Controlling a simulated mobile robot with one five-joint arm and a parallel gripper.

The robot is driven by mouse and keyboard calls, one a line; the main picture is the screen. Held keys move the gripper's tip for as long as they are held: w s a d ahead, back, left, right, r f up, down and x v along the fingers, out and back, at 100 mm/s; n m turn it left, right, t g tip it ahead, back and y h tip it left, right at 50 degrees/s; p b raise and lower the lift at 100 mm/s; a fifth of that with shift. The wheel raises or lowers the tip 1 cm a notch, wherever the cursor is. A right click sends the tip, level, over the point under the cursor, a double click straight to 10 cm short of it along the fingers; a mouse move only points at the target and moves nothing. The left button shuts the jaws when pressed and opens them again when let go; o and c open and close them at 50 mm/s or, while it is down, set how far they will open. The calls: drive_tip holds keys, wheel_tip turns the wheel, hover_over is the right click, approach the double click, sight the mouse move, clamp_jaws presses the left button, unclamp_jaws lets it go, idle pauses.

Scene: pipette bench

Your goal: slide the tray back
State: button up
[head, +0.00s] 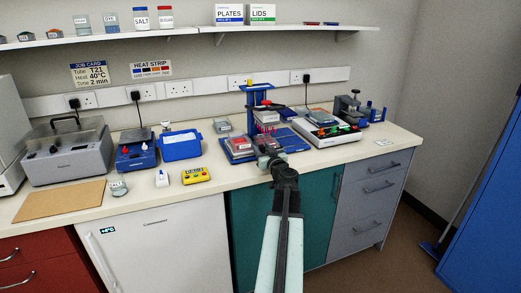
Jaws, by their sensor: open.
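A flat blue tray (232,156) lies on the bench, right of centre, at the foot of a blue upright stand (245,98). A small clear box with red contents (240,143) sits on its left part. My gripper (265,141) is over the front of the tray, open, with its jaws toward the stand. The gripper and wrist hide the middle of the tray. I cannot tell whether the jaws touch the tray or anything on it.
Left are a blue box (181,146), a yellow block (196,175) and a grey bath (68,153). Right is a white device (326,135) with coloured strips, close to the tray. A shelf (185,31) runs above. The front bench edge has some bare room.

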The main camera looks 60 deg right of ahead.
clamp_jaws()
drive_tip(key=shift+w, duration=0.1)
idle(1.4)
